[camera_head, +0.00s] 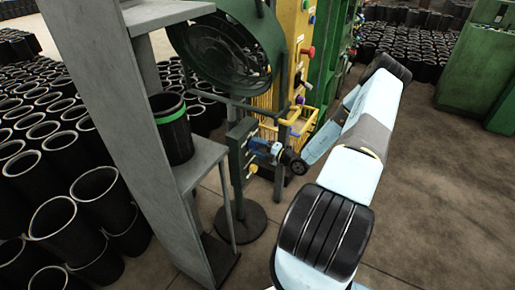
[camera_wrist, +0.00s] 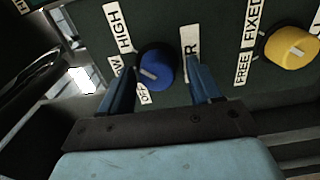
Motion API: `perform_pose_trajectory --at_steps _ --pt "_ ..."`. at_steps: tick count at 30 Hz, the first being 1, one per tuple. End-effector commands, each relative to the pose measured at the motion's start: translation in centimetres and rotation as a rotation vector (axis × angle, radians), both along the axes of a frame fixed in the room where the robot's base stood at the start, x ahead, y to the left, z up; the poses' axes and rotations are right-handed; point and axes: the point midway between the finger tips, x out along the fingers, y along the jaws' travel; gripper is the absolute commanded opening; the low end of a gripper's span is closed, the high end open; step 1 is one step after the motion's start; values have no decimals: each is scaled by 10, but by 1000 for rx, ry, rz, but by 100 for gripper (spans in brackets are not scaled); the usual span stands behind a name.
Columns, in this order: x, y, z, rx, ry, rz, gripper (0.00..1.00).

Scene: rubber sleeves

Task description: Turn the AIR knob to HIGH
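The blue AIR knob (camera_wrist: 156,67) sits on a dark green panel (camera_wrist: 220,85) in the wrist view. White labels HIGH (camera_wrist: 118,28), LOW and OFF lie to its left; the label to its right is partly hidden, showing an R. The knob's white mark points left, toward the LOW and OFF side; which one exactly I cannot tell. My gripper (camera_wrist: 160,66) is open, one blue finger on each side of the knob, with gaps visible. In the head view my gripper (camera_head: 262,148) is at the panel (camera_head: 238,150), and the blue knob cannot be made out.
A yellow knob (camera_wrist: 291,46) with FREE and FIXED labels is right of my fingers. In the head view, a grey shelf frame (camera_head: 100,90) holding a black sleeve with a green band (camera_head: 174,130) stands left of the panel. Open floor (camera_head: 430,190) lies to the right.

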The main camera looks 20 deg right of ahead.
Motion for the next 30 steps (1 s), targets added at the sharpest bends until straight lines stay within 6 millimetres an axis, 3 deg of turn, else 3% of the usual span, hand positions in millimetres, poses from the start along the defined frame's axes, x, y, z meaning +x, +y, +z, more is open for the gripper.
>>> perform_pose_trajectory --at_steps 9,14,30 --pt "-1 1 1 1 -3 3 68" --pt "-11 -7 1 1 -3 2 68" --pt "-92 -65 0 1 -1 0 68"
